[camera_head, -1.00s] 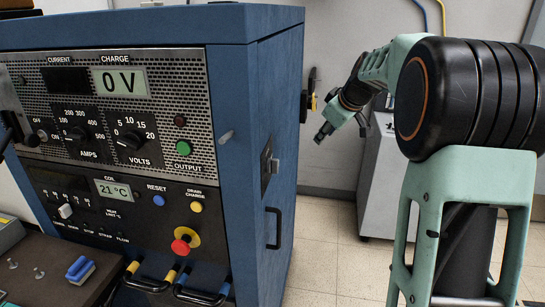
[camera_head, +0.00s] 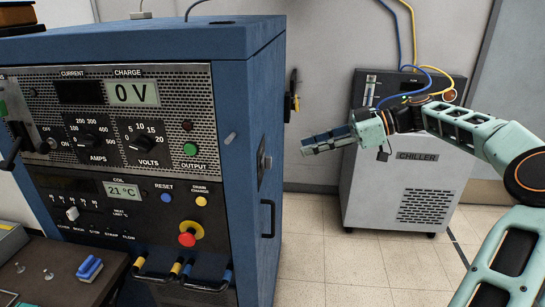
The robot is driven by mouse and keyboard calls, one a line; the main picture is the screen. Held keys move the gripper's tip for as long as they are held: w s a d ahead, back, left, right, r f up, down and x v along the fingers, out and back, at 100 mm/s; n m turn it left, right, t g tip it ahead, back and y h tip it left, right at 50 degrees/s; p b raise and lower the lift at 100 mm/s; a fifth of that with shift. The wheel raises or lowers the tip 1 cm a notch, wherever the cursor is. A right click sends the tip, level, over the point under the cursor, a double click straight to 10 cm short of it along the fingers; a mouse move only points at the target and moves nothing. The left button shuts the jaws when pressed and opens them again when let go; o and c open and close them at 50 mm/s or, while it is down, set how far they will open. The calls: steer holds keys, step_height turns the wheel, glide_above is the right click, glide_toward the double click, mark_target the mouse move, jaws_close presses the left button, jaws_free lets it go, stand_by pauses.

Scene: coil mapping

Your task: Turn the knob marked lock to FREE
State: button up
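No knob with a readable "lock" or "FREE" label shows. The blue cabinet (camera_head: 228,110) fills the left. Its front has a black AMPS knob (camera_head: 89,141) and a black VOLTS knob (camera_head: 146,140). Its right side carries a small metal plate (camera_head: 262,158) seen edge-on, whose marking I cannot read. A dark fitting with some yellow (camera_head: 292,95) stands out at the cabinet's back edge. My gripper (camera_head: 318,143) points left in the air, to the right of the cabinet and in front of the chiller. No held object is clear, and its finger gap cannot be made out.
A grey chiller (camera_head: 405,185) with blue and yellow hoses stands against the wall. A black handle (camera_head: 268,218) juts from the cabinet's side. A dark bench (camera_head: 60,272) with a blue item is at lower left. The tiled floor (camera_head: 325,250) between cabinet and chiller is open.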

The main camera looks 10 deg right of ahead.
mark_target(267, 162)
steer(key=x, duration=1)
steer(key=shift+a+f+p, duration=0.25)
steer(key=shift+a+p, duration=0.05)
steer(key=shift+p, duration=0.1)
steer(key=shift+w, duration=0.1)
steer(key=shift+c, duration=0.7)
jaws_close()
